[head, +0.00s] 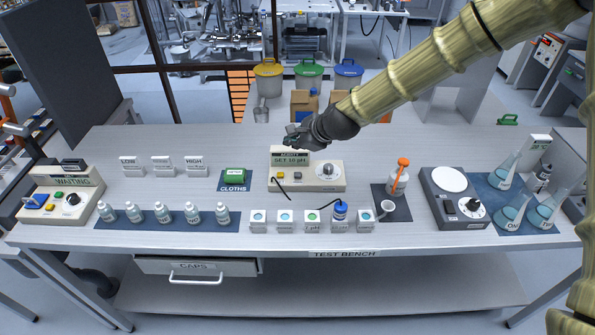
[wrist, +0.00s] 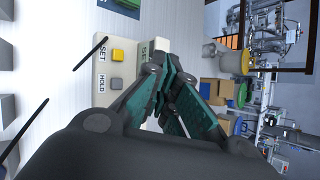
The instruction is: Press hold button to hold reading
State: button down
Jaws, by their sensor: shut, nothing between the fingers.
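The meter (head: 307,186) is a cream box in the middle of the bench. Its display (head: 290,160) reads "SET 10 pH". A yellow button (head: 281,175), a grey button (head: 298,175) and a dial (head: 327,170) are on its front. In the wrist view the yellow button (wrist: 118,55) is beside the label SET and the grey hold button (wrist: 116,84) is beside HOLD. My gripper (head: 293,137) is shut and empty, above and behind the display, apart from the buttons. Its dark fingers (wrist: 165,75) hide part of the meter in the wrist view.
A blue-capped probe (head: 340,210) stands in front of the meter among small sample cups (head: 285,215). A bottle with an orange top (head: 398,178) stands to the right. The bench behind the meter looks clear.

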jog(key=s, duration=0.1)
jog(key=b, duration=0.2)
send_over(295, 175)
jog(key=f, duration=0.4)
jog(key=shift+w+f, duration=0.1)
jog(key=shift+w, duration=0.3)
jog(key=shift+s+f+b, duration=0.5)
jog(key=shift+s+b, duration=0.1)
jog(key=shift+b, duration=0.1)
jog(key=f+b, duration=0.1)
jog(key=f, duration=0.1)
jog(key=f+b, duration=0.1)
jog(key=f, duration=0.1)
jog(key=shift+w, duration=0.4)
jog(key=shift+s+r, duration=0.1)
jog(key=shift+s, duration=0.15)
jog(key=shift+w, duration=0.1)
jog(key=shift+f, duration=0.2)
